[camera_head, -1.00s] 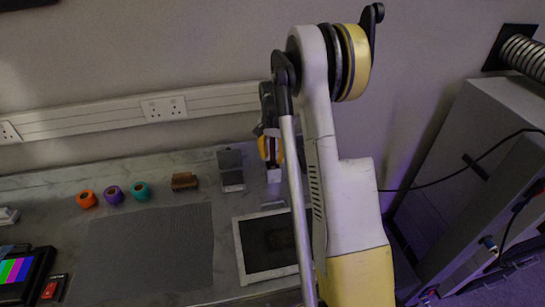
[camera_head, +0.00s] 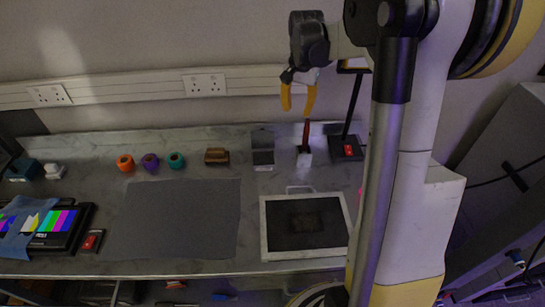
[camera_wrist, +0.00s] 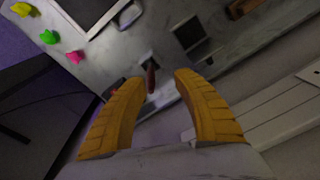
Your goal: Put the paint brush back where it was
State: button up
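The paint brush (camera_head: 306,134) shows as a thin dark-red upright shape. It stands in a small white holder (camera_head: 304,160) at the back of the bench, and I cannot make out its bristles. My gripper (camera_head: 298,109) hangs above it with two yellow fingers spread apart and nothing between them. In the head view the fingertips are a little higher than the brush's top. In the wrist view the brush (camera_wrist: 151,80) shows between and beyond the open fingers (camera_wrist: 160,82).
A black stand with a red switch (camera_head: 347,150) is close right of the holder; a grey box (camera_head: 263,149) is close left. A white-framed dark panel (camera_head: 265,228) lies in front. Tape rolls (camera_head: 150,162) and a brown block (camera_head: 217,157) stand left. The grey mat (camera_head: 180,220) is clear.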

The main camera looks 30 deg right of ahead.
jog(key=s+a+r+n+t, duration=0.25)
jog(key=s+a+r, duration=0.2)
jog(key=a, duration=0.25)
jog(key=s+a+r+n+t, duration=0.1)
jog(key=s+a+r+n, duration=0.2)
jog(key=s+a, duration=0.3)
jog(key=s+a+f+n+t, duration=0.2)
jog(key=s+a+n, duration=0.2)
jog(key=s+a, duration=0.5)
jog(key=shift+s+f+n+t, duration=0.35)
